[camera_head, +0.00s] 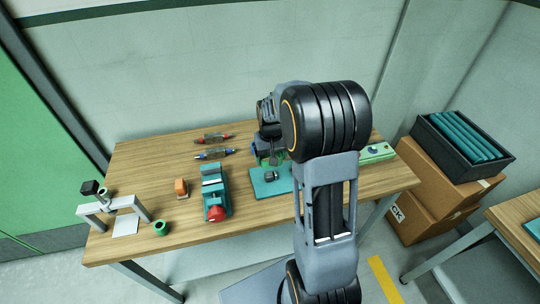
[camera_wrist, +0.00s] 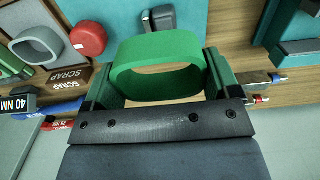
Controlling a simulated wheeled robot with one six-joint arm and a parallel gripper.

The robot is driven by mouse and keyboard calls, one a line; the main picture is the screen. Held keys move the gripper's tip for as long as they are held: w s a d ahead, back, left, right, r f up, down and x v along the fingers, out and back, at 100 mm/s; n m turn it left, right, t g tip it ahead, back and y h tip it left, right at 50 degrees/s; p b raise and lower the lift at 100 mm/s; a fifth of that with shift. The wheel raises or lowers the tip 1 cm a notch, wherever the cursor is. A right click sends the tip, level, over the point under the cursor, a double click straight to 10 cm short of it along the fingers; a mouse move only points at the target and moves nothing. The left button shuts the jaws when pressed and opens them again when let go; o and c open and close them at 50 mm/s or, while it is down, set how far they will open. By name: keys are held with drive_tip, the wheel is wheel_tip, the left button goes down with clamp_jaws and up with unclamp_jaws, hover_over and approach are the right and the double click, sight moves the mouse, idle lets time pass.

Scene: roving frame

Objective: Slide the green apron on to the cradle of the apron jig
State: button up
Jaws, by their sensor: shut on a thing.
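The green apron, a wide oval band, is between the fingers of my gripper (camera_wrist: 155,92) in the wrist view, its upper rim (camera_wrist: 155,48) standing clear of them. My gripper is shut on it. In the head view my gripper (camera_head: 268,158) is over the back middle of the table, partly hidden by my arm. A teal plate (camera_head: 258,190) with a dark block (camera_head: 271,175) lies in front of it. The plate (camera_wrist: 120,12) and block (camera_wrist: 160,18) also show in the wrist view, beyond the apron. I cannot tell for certain whether this is the apron jig; no cradle is clearly made out.
A teal vice (camera_head: 214,190) with a red knob stands left of the plate. Two drivers (camera_head: 213,153) lie behind it. A scrap sign (camera_wrist: 68,78), red cap (camera_wrist: 88,40) and grey ring (camera_wrist: 40,45) show at the wrist view's left. A green box (camera_head: 375,152) is at the right.

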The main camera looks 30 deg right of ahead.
sight(271, 172)
drive_tip(key=shift+f+b, duration=1.6)
drive_tip(key=shift+f, duration=0.75)
drive_tip(key=shift+f+b, duration=1.1)
drive_tip(key=shift+f, duration=0.4)
drive_tip(key=shift+f+b, duration=0.35)
drive_tip(key=shift+f, duration=0.15)
drive_tip(key=shift+f+b, duration=0.3)
drive_tip(key=shift+f, duration=0.05)
drive_tip(key=o, duration=0.8)
